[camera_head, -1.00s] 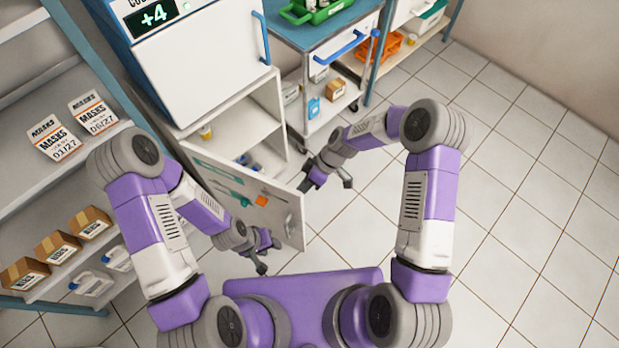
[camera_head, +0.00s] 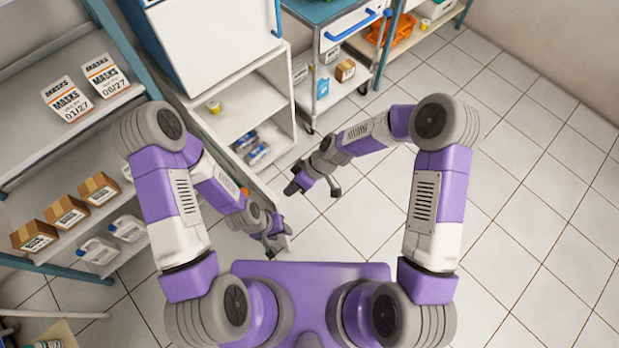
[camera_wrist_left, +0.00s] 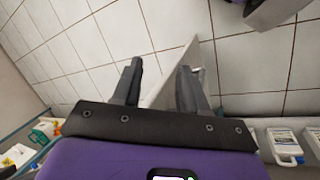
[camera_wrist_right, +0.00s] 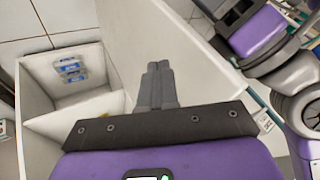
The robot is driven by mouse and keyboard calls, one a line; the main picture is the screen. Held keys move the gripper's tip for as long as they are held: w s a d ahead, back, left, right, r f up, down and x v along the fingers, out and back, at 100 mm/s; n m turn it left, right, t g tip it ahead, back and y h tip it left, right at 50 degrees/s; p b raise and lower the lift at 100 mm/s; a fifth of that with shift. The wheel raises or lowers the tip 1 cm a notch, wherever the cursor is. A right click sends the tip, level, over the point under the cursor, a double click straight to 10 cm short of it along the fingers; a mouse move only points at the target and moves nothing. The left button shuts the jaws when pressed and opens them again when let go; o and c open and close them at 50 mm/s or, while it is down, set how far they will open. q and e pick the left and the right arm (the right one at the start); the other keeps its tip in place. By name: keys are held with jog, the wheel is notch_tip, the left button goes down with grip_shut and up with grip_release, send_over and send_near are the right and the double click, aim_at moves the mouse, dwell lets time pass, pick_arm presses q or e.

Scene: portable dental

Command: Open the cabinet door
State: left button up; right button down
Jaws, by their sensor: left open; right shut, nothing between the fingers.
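The white cabinet (camera_head: 232,121) stands low at the upper left of the head view, its inside exposed. Its door (camera_wrist_right: 165,45) stands swung wide out from the cabinet; the head view shows it almost edge-on, partly hidden by my left arm. My left gripper (camera_head: 276,246) is open at the door's free end. In the left wrist view the door's pale edge (camera_wrist_left: 172,82) shows between and beyond the fingers; I cannot tell whether they touch it. My right gripper (camera_head: 312,190) is shut and empty, on the cabinet-opening side of the door. In the right wrist view its fingertips (camera_wrist_right: 157,68) overlap the door face.
Blue-white packs (camera_head: 252,148) and a yellow-lidded jar (camera_head: 213,107) are inside the cabinet. A shelf with boxes (camera_head: 67,211) and bottles stands at left. A blue cart (camera_head: 322,85) stands right of the cabinet. The tiled floor at right is clear.

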jog(key=shift+s+a, duration=0.3)
jog(key=shift+a, duration=0.05)
jog(key=p+v, duration=0.2)
jog(key=v, duration=0.5)
jog(key=shift+d+r, duration=0.15)
jog(key=shift+r, duration=0.1)
jog(key=shift+f, duration=0.1)
jog(key=s+d+f+m+t+h+p, duration=0.1)
jog(key=s+d+f+m+t+h, duration=0.1)
jog(key=s+d+f+m, duration=0.9)
jog(key=d+m, duration=0.1)
jog(key=m, duration=0.3)
jog(key=shift+s+d+t+h+p, duration=0.2)
jog(key=shift+s+t+h+p, duration=0.1)
jog(key=shift+t+h+p, duration=0.1)
